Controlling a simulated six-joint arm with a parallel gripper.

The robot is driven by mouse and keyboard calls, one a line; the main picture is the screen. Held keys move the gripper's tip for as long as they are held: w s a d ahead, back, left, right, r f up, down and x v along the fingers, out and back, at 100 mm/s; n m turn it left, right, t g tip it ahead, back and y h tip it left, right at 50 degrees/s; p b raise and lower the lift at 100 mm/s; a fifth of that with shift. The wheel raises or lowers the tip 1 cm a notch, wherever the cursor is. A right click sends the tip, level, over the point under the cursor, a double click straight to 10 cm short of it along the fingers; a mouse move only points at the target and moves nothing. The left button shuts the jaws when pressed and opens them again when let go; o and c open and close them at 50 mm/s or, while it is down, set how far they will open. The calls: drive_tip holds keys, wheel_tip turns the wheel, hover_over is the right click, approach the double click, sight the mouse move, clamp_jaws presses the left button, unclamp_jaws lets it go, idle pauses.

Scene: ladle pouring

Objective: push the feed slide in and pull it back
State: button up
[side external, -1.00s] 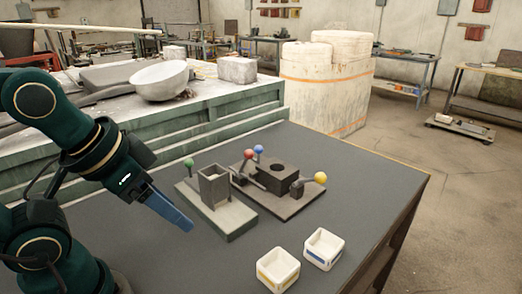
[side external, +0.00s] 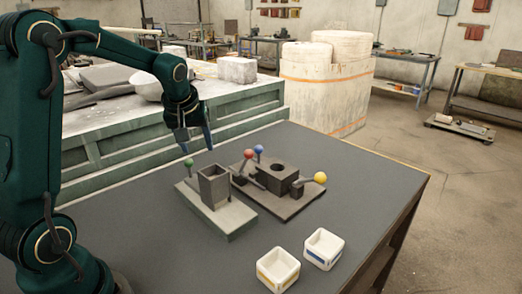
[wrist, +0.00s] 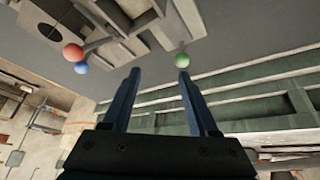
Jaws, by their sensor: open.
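The feeder block (side external: 236,220) stands on the table with an upright rectangular hopper (side external: 214,186). A green knob (side external: 188,162) on a short stem stands at its back left end; I take it for the slide's handle. My gripper (side external: 196,150) points down, open and empty, just above and beside the green knob in the side view. In the wrist view the green knob (wrist: 181,61) appears just beyond the right fingertip of my gripper (wrist: 160,72). I cannot tell whether they touch. The slide itself is mostly hidden.
Beside the feeder is a dark base (side external: 290,208) with a holed block (side external: 281,178) and red (side external: 249,153), blue (side external: 258,148) and yellow (side external: 320,177) knobs. Two white bins (side external: 278,268) (side external: 323,248) stand in front. The table's right side is clear.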

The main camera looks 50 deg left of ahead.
sight(188, 161)
drive_tip(key=shift+n+g, duration=0.5)
drive_tip(key=shift+g, duration=0.2)
drive_tip(key=a+f, duration=0.1)
drive_tip(key=s+a+f, duration=0.1)
drive_tip(key=f, duration=0.1)
drive_tip(key=a+f, duration=0.1)
drive_tip(key=shift+s+a+f, duration=0.15)
drive_tip(key=shift+s+f, duration=0.1)
drive_tip(key=shift+f, duration=0.05)
drive_tip(key=shift+x, duration=2.2)
clamp_jaws()
drive_tip(key=shift+w, duration=0.1)
